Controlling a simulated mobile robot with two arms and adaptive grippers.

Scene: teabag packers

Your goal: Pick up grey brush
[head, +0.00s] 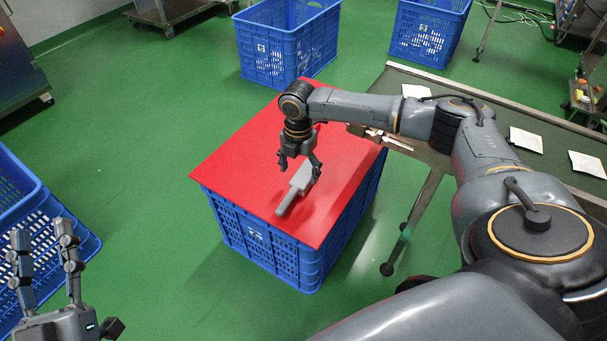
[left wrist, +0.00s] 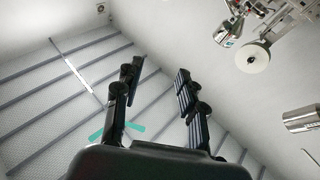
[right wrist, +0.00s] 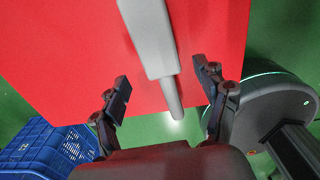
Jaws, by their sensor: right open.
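The grey brush (head: 297,187) lies on the red board on top of a blue crate, its handle pointing toward the board's front edge. In the right wrist view the brush (right wrist: 150,35) is between and beyond my fingers, its handle reaching down between them. My right gripper (head: 298,170) is open around the brush; in the right wrist view its fingers (right wrist: 163,80) stand apart on either side, with a gap on both sides. My left gripper (head: 42,240) is open and empty at the lower left; in the left wrist view its fingers (left wrist: 157,80) point upward, away from the board.
The red board (head: 240,150) covers the blue crate (head: 262,245). A conveyor (head: 480,125) with several white packets stands to the right. More blue crates stand behind (head: 285,45), back right (head: 430,30) and at left (head: 70,250). Green floor is free left of the board.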

